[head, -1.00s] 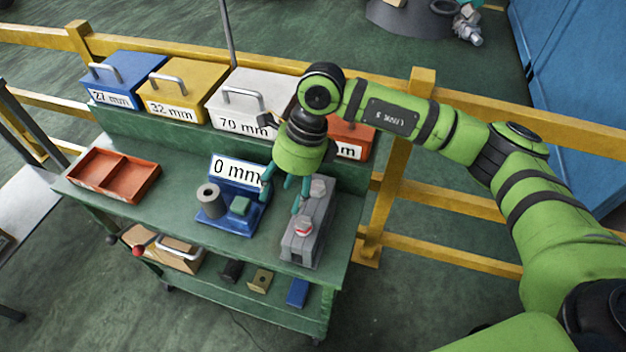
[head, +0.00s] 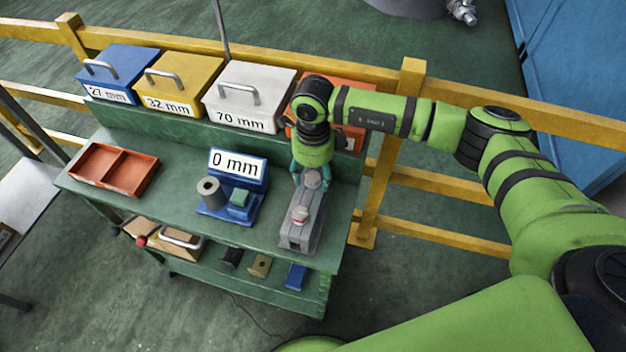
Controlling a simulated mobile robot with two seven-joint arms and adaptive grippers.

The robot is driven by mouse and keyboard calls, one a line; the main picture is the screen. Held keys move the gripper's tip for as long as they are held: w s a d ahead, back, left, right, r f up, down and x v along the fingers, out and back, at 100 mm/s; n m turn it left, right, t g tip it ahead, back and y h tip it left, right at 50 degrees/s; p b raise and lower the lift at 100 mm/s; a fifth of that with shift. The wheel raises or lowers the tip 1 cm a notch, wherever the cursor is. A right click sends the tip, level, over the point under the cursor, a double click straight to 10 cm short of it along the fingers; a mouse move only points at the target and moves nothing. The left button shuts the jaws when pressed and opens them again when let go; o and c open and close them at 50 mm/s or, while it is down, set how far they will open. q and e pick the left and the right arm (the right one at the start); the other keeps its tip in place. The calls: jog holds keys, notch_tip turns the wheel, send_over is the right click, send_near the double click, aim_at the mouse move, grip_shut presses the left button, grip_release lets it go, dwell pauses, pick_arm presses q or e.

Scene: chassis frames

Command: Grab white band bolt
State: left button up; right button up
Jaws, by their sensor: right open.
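A grey block (head: 297,236) stands on the right part of the green workbench. Two bolt-like pieces stand in its top: a rear one with a pale grey head (head: 313,179) and a front one with a reddish-white top (head: 300,214). I cannot make out a white band on either. My right gripper (head: 312,180) points down over the rear piece. Its teal fingers are open, one on each side of the head; I cannot tell whether they touch it. My left gripper is not in view.
A blue gauge with a "0 mm" display (head: 238,167) stands left of the block. A red two-part tray (head: 115,170) lies at the bench's left. Blue (head: 118,72), yellow (head: 180,82), white (head: 250,95) and orange (head: 350,95) boxes line the raised back shelf.

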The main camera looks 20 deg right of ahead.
grip_shut()
jog(key=shift+r, duration=0.15)
